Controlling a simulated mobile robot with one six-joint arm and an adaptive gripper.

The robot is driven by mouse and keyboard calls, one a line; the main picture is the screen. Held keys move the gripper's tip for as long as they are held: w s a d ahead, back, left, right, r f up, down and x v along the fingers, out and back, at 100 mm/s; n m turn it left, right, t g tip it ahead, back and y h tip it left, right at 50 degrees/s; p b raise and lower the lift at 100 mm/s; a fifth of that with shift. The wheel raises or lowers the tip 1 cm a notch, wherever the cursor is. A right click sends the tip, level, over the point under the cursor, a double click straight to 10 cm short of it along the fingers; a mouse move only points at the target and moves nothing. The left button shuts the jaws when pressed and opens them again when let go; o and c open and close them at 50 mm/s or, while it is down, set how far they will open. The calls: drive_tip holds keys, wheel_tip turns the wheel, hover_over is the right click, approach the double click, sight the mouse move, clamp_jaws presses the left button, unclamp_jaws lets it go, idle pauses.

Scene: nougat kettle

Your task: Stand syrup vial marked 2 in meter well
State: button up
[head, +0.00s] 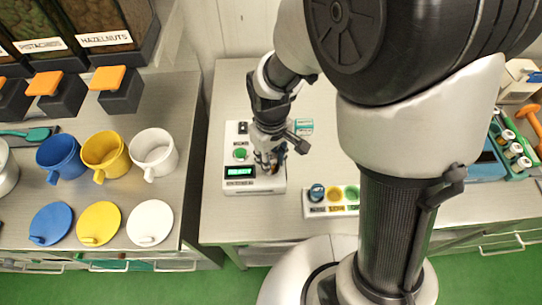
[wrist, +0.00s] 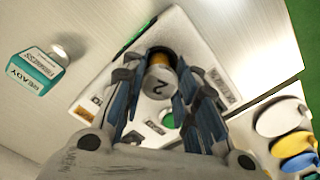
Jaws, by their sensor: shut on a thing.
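The syrup vial marked 2 (wrist: 157,84) has a grey cap with a black 2 and an amber body. My gripper (wrist: 162,78) is shut on it, with a finger on each side. The meter (head: 238,182) is a white box with a lit green display and a green button. It also shows in the wrist view (wrist: 188,50), behind the vial. In the head view my gripper (head: 270,163) is low over the right part of the meter.
Cups (head: 103,152) and lids (head: 98,223) fill the left counter. A gap separates the counters.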

sight(271, 158)
drive_tip(key=shift+f+b, duration=0.45)
drive_tip(key=shift+f, duration=0.2)
idle(0.6)
drive_tip(key=o, duration=0.8)
drive_tip(key=shift+c, duration=0.2)
drive_tip(key=shift+r, duration=0.1)
wheel_tip(271, 158, up, 11)
drive_tip(key=p, duration=0.9)
